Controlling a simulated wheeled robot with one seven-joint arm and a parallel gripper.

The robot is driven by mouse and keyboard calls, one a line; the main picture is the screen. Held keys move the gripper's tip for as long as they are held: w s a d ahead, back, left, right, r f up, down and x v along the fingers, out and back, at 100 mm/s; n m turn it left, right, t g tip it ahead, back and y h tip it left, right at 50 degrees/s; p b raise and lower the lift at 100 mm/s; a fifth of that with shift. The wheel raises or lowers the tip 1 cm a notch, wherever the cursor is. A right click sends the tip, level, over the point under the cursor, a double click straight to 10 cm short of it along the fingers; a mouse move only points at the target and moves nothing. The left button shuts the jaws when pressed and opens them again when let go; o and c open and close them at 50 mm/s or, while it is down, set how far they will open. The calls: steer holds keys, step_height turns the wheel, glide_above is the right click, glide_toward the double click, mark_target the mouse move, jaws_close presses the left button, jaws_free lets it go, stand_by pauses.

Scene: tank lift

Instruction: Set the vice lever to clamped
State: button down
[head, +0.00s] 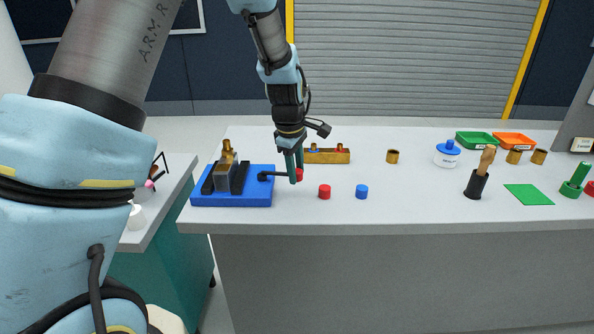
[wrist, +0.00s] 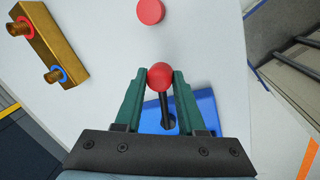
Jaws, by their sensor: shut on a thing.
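The vice stands on a blue base (head: 232,198) at the left end of the bench, with dark jaws and a brass-coloured piece (head: 227,155) between them. Its dark lever (head: 277,174) sticks out to the right and ends in a red ball knob (head: 299,175). My gripper (head: 293,172) is at the lever's end. In the wrist view my green fingers (wrist: 159,85) are shut on the red knob (wrist: 160,76), one on each side. The lever's rod (wrist: 168,112) runs back from the knob over the blue base (wrist: 190,112).
A red cylinder (head: 324,192) and a blue cylinder (head: 362,191) stand right of the gripper. A brass block (head: 327,155) with coloured rings lies behind. A white jar (head: 447,154), black holder (head: 477,186) and green mat (head: 528,194) are farther right.

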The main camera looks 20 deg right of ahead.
steer(key=a+m, duration=0.1)
steer(key=s+a+m+b, duration=0.1)
steer(key=m, duration=0.1)
steer(key=shift+s+f+g, duration=0.1)
steer(key=shift+s+g, duration=0.15)
steer(key=shift+g, duration=0.05)
steer(key=a+m, duration=0.1)
steer(key=s+a+m, duration=0.1)
steer(key=shift+a+m+b, duration=0.1)
steer(key=shift+m+b, duration=0.2)
steer(key=shift+b, duration=0.1)
steer(key=a+m, duration=0.1)
steer(key=a+m+g, duration=0.1)
steer(key=m, duration=0.1)
steer(key=shift+s+a, duration=0.3)
steer(key=shift+a, duration=0.1)
steer(key=shift+w+a+m+g, duration=0.1)
steer(key=shift+a+m+g, duration=0.05)
steer(key=shift+a+m, duration=0.7)
steer(key=shift+w+a+m+g, duration=0.15)
steer(key=shift+a+m, duration=0.35)
steer(key=shift+m, duration=0.55)
steer(key=shift+s, duration=0.1)
steer(key=c, duration=0.5)
jaws_free()
